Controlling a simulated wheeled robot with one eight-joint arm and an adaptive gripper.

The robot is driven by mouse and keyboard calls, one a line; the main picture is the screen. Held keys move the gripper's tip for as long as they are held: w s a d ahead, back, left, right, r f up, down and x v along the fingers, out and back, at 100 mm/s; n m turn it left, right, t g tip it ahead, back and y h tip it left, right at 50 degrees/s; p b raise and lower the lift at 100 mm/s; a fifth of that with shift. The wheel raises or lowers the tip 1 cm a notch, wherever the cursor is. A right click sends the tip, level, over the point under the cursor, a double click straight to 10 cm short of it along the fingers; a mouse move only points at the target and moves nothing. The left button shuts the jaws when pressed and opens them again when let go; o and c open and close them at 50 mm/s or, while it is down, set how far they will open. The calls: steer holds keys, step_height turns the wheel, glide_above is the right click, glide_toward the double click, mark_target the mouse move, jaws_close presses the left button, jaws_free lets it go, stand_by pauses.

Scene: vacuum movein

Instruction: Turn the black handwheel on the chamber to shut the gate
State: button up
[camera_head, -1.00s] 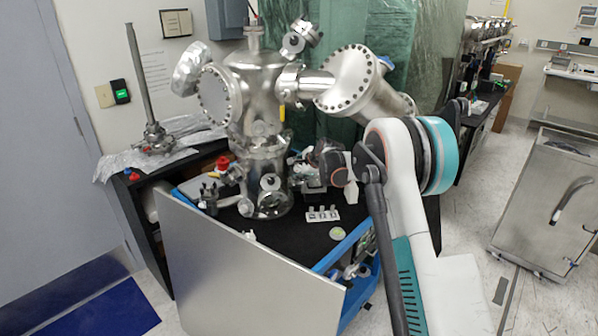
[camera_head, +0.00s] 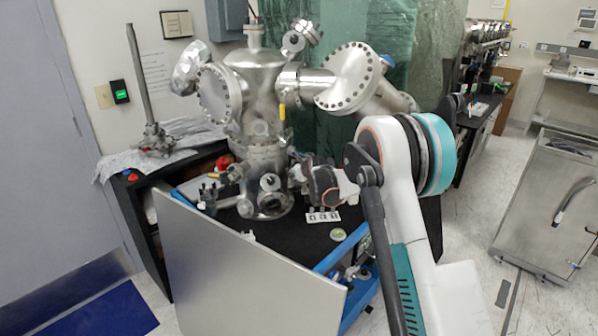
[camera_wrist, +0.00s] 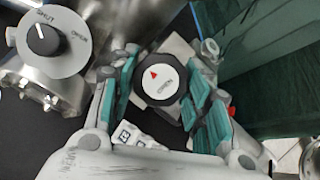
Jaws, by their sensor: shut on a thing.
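The black handwheel (camera_wrist: 152,88) is in the middle of the wrist view, with a white centre face and a red arrow pointing to the upper left in the picture. My gripper (camera_wrist: 165,78) has its teal-padded fingers on either side of it and is shut on its rim. In the head view my gripper (camera_head: 300,175) is at the right side of the steel chamber (camera_head: 262,95), low down, and hides the handwheel. The gate itself is not visible.
In the wrist view a dial with a black knob (camera_wrist: 42,40) sits on metal parts at upper left. Small white marked blocks (camera_wrist: 135,135) lie below the handwheel. In the head view an open cabinet panel (camera_head: 240,265) stands in front, and a green drape (camera_head: 335,130) hangs behind.

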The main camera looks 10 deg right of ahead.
steer(key=shift+m+h, duration=0.3)
steer(key=shift+m, duration=0.9)
steer(key=o, duration=1.1)
steer(key=shift+c, duration=0.2)
steer(key=v, duration=1.2)
steer(key=shift+f, duration=0.1)
